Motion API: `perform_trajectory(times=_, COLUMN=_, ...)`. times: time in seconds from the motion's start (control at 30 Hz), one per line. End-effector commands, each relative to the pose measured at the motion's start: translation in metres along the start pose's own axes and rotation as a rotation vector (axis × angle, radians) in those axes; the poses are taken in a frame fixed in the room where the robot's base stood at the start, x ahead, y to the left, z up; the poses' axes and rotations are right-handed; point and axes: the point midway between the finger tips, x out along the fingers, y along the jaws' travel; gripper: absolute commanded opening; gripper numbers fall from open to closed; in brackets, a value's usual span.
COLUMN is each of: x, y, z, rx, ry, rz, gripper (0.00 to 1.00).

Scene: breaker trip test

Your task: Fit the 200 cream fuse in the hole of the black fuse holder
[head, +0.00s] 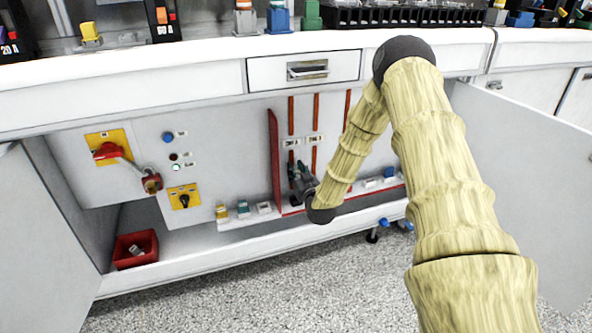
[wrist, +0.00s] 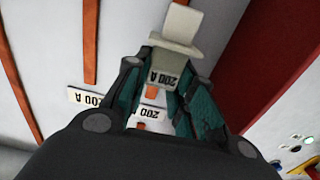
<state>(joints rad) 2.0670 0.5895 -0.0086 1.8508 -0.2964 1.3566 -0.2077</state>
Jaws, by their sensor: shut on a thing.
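My gripper (wrist: 172,80) is shut on the cream fuse (wrist: 182,28), which has a wide cream head and a greyer body marked 200 A. It shows between the teal finger pads in the wrist view. In the head view my gripper (head: 301,180) is inside the open cabinet, close to the back panel and among the orange bars. The fuse does not show clearly there. I cannot make out the black fuse holder or its hole behind my gripper. A white 200 A label (wrist: 86,97) is on the panel beside the fingers, and another 200 A plate (wrist: 151,114) shows between them.
A white ledge (head: 238,222) carries yellow, green and white pieces left of my gripper. A red fin (head: 273,150) stands just left of it. A red bin (head: 135,249) sits at lower left. Open doors flank the cabinet, with a drawer (head: 303,70) above.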

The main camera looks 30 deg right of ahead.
Motion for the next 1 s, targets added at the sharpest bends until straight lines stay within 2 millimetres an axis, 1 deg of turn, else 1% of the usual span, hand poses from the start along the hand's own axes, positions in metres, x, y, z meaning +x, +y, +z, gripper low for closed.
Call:
perform_trajectory(times=0.03, x=0.000, y=0.000, z=0.006, rx=0.000, ry=0.000, rz=0.000, gripper=0.00)
perform_trajectory(times=0.1, x=0.000, y=0.000, z=0.012, rx=0.000, ry=0.000, rz=0.000, gripper=0.00)
perform_trajectory(times=0.53, x=0.000, y=0.000, z=0.042, rx=0.000, ry=0.000, rz=0.000, gripper=0.00)
perform_trajectory(times=0.7, x=0.001, y=0.000, z=0.047, rx=0.000, ry=0.001, rz=0.000, gripper=0.00)
perform_trajectory(times=1.0, x=0.000, y=0.000, z=0.048, rx=0.000, ry=0.001, rz=0.000, gripper=0.00)
